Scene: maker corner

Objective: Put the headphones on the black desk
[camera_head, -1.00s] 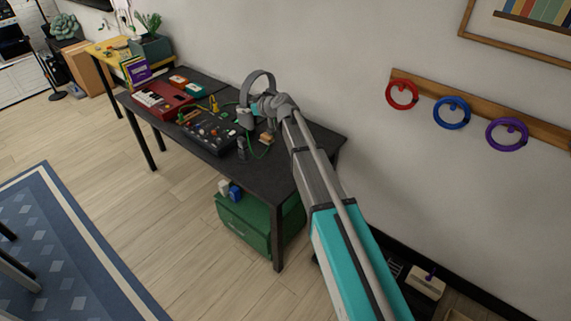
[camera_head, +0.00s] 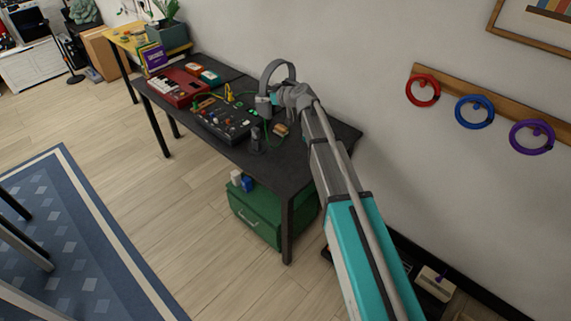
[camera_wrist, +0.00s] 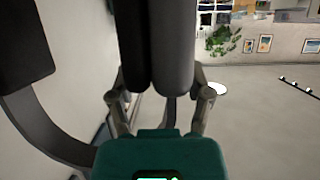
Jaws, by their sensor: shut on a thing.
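The grey headphones (camera_head: 277,68) are in my gripper (camera_head: 283,96), above the right half of the black desk (camera_head: 285,172). Their headband arches upward, and one ear cup (camera_head: 263,106) faces the left side. In the wrist view the headband of the headphones (camera_wrist: 45,130) curves at the left, with a dark ear cup above it. My gripper (camera_wrist: 157,95) is closed on a dark and grey part in the middle of that view. I cannot tell whether the headphones touch anything on the desk.
A black mixer with cables (camera_head: 225,118), a red keyboard (camera_head: 180,87) and a small dark upright item (camera_head: 256,140) stand on the desk. The desk's right end looks bare beside my arm. A green drawer box (camera_head: 258,215) is underneath. Coloured rings hang on the wall rail.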

